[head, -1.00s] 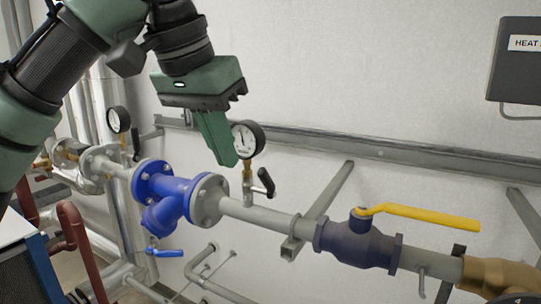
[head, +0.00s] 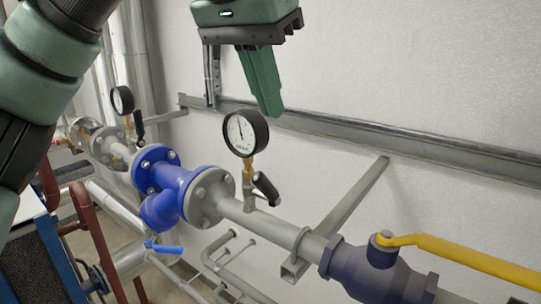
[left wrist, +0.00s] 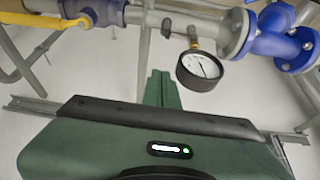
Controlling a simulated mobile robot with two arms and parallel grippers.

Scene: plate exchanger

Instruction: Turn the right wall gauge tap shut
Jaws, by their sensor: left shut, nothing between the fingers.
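The right wall gauge (head: 245,132) is a round white dial with a black rim, standing on a brass stem above the grey pipe. Its tap has a black lever (head: 265,187) on the right of the stem, slanting from upper left to lower right. My left gripper (head: 269,112) is shut and empty, its green fingers pointing down just above and right of the dial. In the left wrist view the gauge (left wrist: 200,70) is right of the fingertips (left wrist: 162,76), and the black lever (left wrist: 167,27) is beyond them. My right gripper is not in view.
A second gauge (head: 122,100) stands further left. A blue strainer (head: 165,190) and a dark valve with a yellow lever (head: 470,258) flank the tap on the pipe. A grey wall rail (head: 345,131) runs behind. The wall above the pipe at right is clear.

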